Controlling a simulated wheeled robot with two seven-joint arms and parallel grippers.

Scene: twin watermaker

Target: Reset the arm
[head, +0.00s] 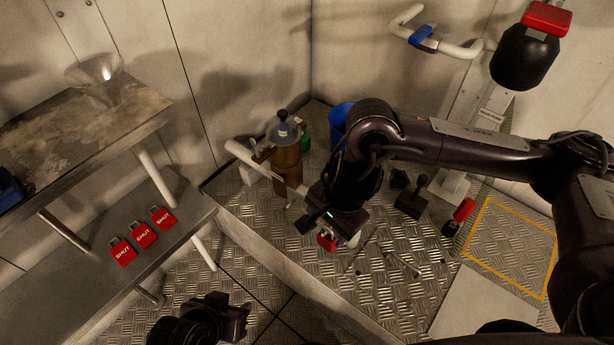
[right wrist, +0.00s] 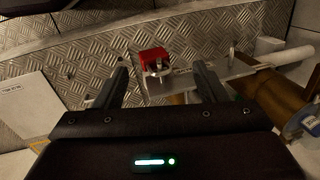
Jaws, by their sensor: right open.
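My right arm reaches in from the right in the head view, and its gripper (head: 326,222) points down beside the brown cylinder (head: 287,168) with the grey top. In the right wrist view the right gripper (right wrist: 162,82) is open. A red part (right wrist: 155,60) with a metal piece shows between and beyond its two fingers, apart from them. The same red part (head: 327,240) shows just below the gripper in the head view. A pale pipe (head: 250,160) runs beside the cylinder. My left gripper (head: 225,315) is low in the head view; its fingers are not clear.
Three red tags marked SHUT (head: 143,235) lie on the lower shelf (head: 75,285). A funnel (head: 97,80) stands on the upper shelf (head: 60,135). A blue container (head: 341,117) is behind my arm. A yellow outline (head: 508,233) marks clear floor at right.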

